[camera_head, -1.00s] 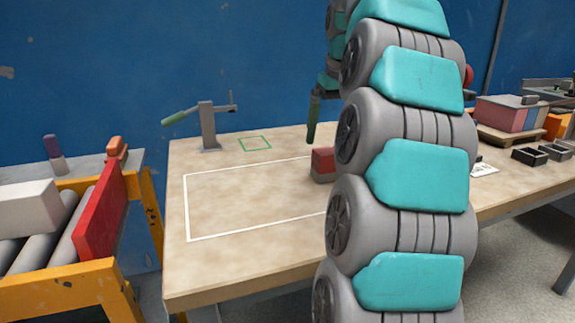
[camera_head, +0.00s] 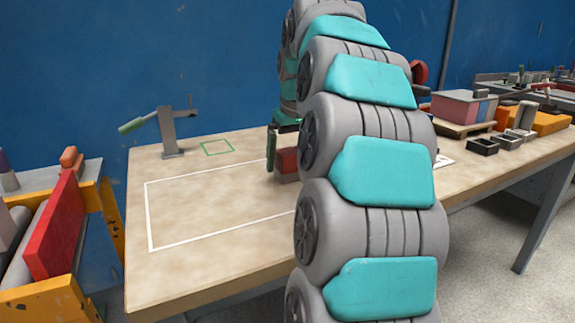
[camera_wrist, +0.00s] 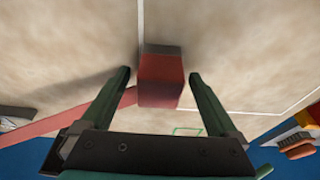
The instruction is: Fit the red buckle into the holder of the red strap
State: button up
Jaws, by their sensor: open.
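A red block with a grey part (camera_head: 286,162) sits on the table, partly hidden by my arm in the head view. In the wrist view the red block (camera_wrist: 160,82) shows between my fingertips, with its grey part toward the top. A flat red strip (camera_wrist: 60,122) runs from the left toward the block, behind one finger. I cannot tell whether the strip joins the block, nor whether the block is buckle or holder. My gripper (camera_wrist: 160,73) is open, its green fingers on either side of the block in the picture, with gaps. One finger (camera_head: 271,150) shows beside the block in the head view.
The table (camera_head: 180,275) has a white outlined area, mostly bare. A clamp with a green handle (camera_head: 168,132) stands at the back left, near a green square (camera_head: 217,148). A roller stand with a red panel (camera_head: 55,230) is left. Dark trays (camera_head: 482,147) lie right.

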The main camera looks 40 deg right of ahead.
aim_at(287, 151)
grip_shut()
dwell(0.8)
jog(key=shift+r, duration=0.2)
jog(key=shift+w+r, duration=0.1)
jog(key=shift+r, duration=1.15)
jog(key=shift+s+r, duration=0.2)
jog(key=shift+r, duration=0.15)
jog(key=s+a+b, duration=0.1)
jog(key=s+a, duration=0.1)
jog(key=s, duration=0.5)
jog(key=s+a+r+b, duration=0.1)
jog(key=s, duration=0.7)
jog(key=shift+s+a+r, duration=0.2)
jog(key=shift+a+r, duration=0.05)
jog(key=shift+a, duration=0.1)
